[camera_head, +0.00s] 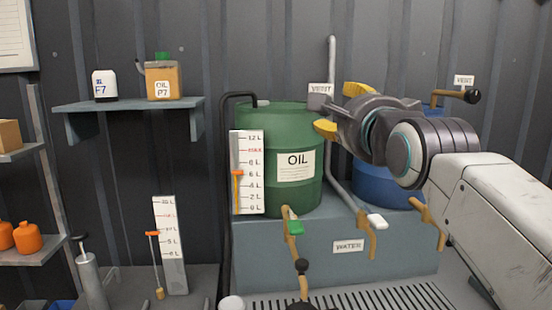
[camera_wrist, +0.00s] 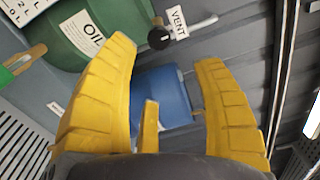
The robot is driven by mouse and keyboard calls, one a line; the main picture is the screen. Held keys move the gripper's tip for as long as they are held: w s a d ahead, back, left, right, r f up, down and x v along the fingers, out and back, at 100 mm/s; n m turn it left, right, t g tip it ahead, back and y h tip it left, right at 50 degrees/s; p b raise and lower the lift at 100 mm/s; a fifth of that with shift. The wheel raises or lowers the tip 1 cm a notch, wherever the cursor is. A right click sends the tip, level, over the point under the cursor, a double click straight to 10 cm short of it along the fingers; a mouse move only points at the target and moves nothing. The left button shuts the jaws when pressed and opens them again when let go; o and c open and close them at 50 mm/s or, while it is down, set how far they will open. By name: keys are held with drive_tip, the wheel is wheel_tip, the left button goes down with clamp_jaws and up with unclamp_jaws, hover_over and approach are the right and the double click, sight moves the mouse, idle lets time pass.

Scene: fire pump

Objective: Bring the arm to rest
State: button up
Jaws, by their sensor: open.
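My gripper (camera_head: 340,108) is in the upper right of the head view, with its yellow fingers apart and nothing between them. In the wrist view my gripper (camera_wrist: 168,85) also shows open and empty. My arm reaches in from the right edge. The gripper is in front of and to the right of the green oil drum (camera_head: 282,140), and partly hides the blue barrel (camera_head: 375,183) behind it. In the wrist view the blue barrel (camera_wrist: 165,95) shows between the fingers, and the green drum (camera_wrist: 80,30) shows at the upper left.
A vent handle with a black knob (camera_head: 472,97) is right of the gripper. A gauge board (camera_head: 248,190) stands at the drum. Taps with a green handle (camera_head: 294,228) and a white handle (camera_head: 377,221) hang in front. A left shelf (camera_head: 130,105) holds containers.

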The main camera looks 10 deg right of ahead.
drive_tip(key=s+f+n+g, duration=0.3)
drive_tip(key=f+n+g, duration=0.35)
drive_tip(key=f, duration=0.65)
drive_tip(key=s+f+n+g, duration=0.3)
drive_tip(key=f+n, duration=0.7)
drive_tip(key=f, duration=0.2)
drive_tip(key=s+f+n+g+p, duration=0.1)
drive_tip(key=s+f+g+p, duration=0.1)
drive_tip(key=s+f, duration=0.3)
drive_tip(key=s+f+n+g+p, duration=0.2)
drive_tip(key=s+f+g+p, duration=0.1)
drive_tip(key=s, duration=1.1)
wheel_tip(320, 180, down, 3)
drive_tip(key=shift+s+r+p, duration=0.1)
drive_tip(key=shift+s+p, duration=0.05)
drive_tip(key=shift+p, duration=0.35)
